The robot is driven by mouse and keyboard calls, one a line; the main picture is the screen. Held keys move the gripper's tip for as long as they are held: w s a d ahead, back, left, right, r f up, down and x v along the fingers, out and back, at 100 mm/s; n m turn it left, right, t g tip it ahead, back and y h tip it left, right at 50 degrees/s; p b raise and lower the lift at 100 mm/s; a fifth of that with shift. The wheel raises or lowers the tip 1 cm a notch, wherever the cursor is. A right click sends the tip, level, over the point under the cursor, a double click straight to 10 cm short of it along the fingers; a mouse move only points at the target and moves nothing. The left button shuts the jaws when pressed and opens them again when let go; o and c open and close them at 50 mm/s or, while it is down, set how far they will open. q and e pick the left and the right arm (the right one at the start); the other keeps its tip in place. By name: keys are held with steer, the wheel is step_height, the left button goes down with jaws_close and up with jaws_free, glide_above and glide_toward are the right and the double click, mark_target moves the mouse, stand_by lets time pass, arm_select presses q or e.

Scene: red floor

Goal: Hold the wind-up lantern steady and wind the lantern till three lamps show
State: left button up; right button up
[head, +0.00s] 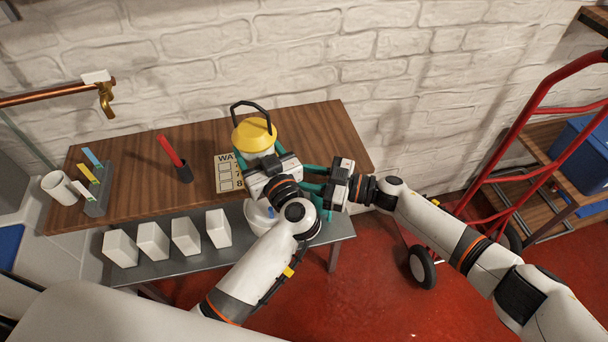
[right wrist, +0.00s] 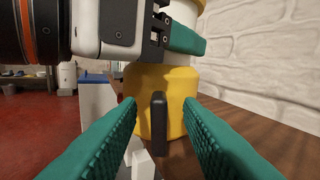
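The wind-up lantern (head: 254,135) stands upright on the wooden table, with a yellow cap, a pale body and a black carrying handle. The right wrist view shows its yellow base (right wrist: 176,88) and a dark upright crank grip (right wrist: 159,122). My left gripper (head: 262,158) is closed around the lantern's body; one teal finger lies across the body in the right wrist view. My right gripper (head: 311,186) is at the lantern's right side, its fingers apart on either side of the crank grip, not visibly touching it. No lit lamps can be made out; my left gripper hides much of the body.
White blocks (head: 153,241) line the lower shelf. A red hand truck (head: 520,130) stands right.

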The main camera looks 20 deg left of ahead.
steer(key=shift+c, duration=0.2)
jaws_close()
steer(key=shift+n, duration=0.3)
steer(key=shift+s+d+f+n, duration=0.1)
steer(key=shift+s+f+n, duration=0.1)
steer(key=shift+n, duration=2.4)
steer(key=shift+s+a+f+n, duration=0.1)
steer(key=shift+s+f+n, duration=0.1)
steer(key=shift+n, duration=2.4)
steer(key=shift+s+d+f+n, duration=0.1)
steer(key=shift+f+n, duration=0.1)
steer(key=shift+n, duration=2.4)
